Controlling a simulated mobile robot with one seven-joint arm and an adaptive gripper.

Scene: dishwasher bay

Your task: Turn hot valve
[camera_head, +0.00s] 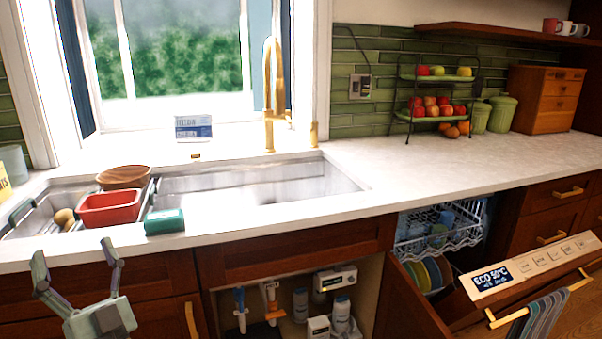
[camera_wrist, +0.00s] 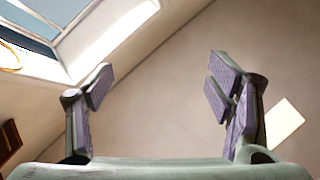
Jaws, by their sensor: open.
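Two valves stand in the open cabinet under the sink in the head view. One has an orange top (camera_head: 270,291), which I take as the hot valve. To its left is one with a blue top (camera_head: 239,299). My gripper (camera_head: 73,256) is at the lower left, in front of the closed cabinet fronts, left of both valves and apart from them. Its fingers point up and are spread open with nothing between them. In the wrist view my gripper (camera_wrist: 162,86) is also open and empty; no valve shows there, only wall, window and ceiling.
The under-sink cabinet also holds white bottles (camera_head: 341,314) and a white box (camera_head: 336,279). A wooden cabinet door (camera_head: 405,305) stands open at its right. Further right, the dishwasher door (camera_head: 535,268) is lowered, with racks (camera_head: 440,238) showing. The counter (camera_head: 400,165) overhangs the cabinets.

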